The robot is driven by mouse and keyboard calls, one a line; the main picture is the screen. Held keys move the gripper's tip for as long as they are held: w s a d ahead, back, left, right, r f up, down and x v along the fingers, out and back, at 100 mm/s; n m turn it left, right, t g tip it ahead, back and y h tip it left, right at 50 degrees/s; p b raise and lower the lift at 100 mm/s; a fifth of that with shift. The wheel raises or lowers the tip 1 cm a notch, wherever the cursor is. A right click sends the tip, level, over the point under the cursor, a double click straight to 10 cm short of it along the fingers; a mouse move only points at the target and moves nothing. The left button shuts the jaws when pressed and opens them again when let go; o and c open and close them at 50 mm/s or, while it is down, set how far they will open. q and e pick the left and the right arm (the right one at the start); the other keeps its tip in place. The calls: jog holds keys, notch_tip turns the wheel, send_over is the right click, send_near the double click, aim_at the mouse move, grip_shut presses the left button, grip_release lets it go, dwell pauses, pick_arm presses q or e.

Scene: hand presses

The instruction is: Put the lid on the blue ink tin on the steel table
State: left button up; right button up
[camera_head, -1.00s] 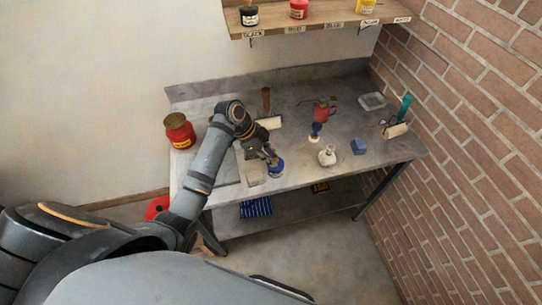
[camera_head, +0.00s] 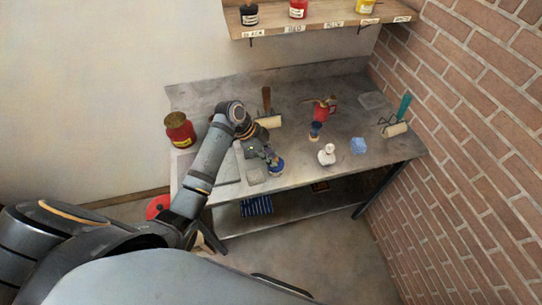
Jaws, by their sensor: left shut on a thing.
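The blue ink tin (camera_head: 278,169) stands upright near the front edge of the steel table (camera_head: 300,179). My left gripper (camera_head: 271,156) reaches in from the left and is at the top of the tin. Its fingers are shut on what appears to be the lid, at the tin's top; the lid is small and mostly hidden by the fingers. I cannot tell whether the lid is seated on the tin or just above it. My right gripper is out of view.
A red tin (camera_head: 179,130) stands at the left. A shelf (camera_head: 320,25) hangs above; a brick wall bounds the right.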

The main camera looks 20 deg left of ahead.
pick_arm(q)
jog(key=shift+p, duration=0.3)
dwell(0.5)
jog(key=o, duration=0.9)
jog(key=shift+o, duration=0.6)
jog(key=o, duration=0.4)
jog(key=shift+r, duration=0.1)
notch_tip(320, 180, up, 7)
jog(key=p, duration=0.7)
